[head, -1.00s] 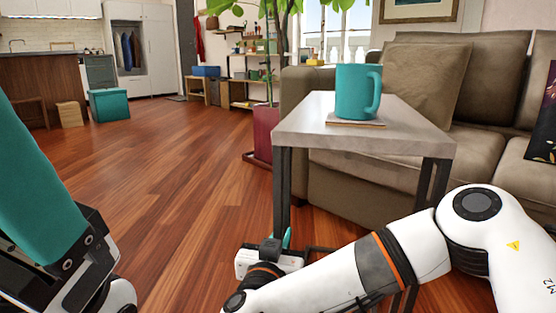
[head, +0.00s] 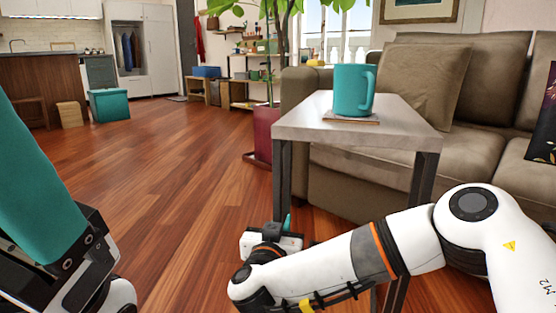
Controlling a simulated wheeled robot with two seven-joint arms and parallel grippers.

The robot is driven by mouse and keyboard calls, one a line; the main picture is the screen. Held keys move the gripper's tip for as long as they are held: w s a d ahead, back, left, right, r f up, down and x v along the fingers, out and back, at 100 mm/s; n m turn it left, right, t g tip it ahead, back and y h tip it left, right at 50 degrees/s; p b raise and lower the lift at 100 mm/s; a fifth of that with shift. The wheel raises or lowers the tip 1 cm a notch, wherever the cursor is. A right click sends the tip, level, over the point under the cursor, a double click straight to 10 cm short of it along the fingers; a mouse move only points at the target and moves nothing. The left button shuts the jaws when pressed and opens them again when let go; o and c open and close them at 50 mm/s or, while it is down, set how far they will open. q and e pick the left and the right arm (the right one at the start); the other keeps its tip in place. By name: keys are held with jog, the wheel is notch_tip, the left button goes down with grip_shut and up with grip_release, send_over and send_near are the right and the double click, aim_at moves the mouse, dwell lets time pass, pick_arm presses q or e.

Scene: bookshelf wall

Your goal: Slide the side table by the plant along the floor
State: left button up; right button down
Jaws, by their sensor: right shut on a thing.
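The side table (head: 298,130) has a pale grey top and dark metal legs and stands upright in front of the sofa. A teal mug (head: 353,90) stands on a thin coaster (head: 350,118) on its top. The potted plant (head: 266,130), in a dark red pot, is just behind and left of the table. My right gripper (head: 281,222) is low at the table's near left leg and is shut on that leg. Its fingers are partly hidden by the leg and my wrist.
A brown sofa (head: 340,185) with cushions is right behind the table. The wooden floor (head: 160,170) to the left is clear. A teal box (head: 109,105) and shelves (head: 240,92) are farther back.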

jog(key=shift+w+d+r, duration=0.15)
jog(key=shift+w+d, duration=0.1)
jog(key=shift+d, duration=0.2)
jog(key=shift+s+d, duration=0.2)
jog(key=shift+d, duration=1)
jog(key=c, duration=1.3)
grip_release()
jog(key=shift+o, duration=0.3)
jog(key=shift+s+a, duration=0.1)
jog(key=shift+a, duration=0.1)
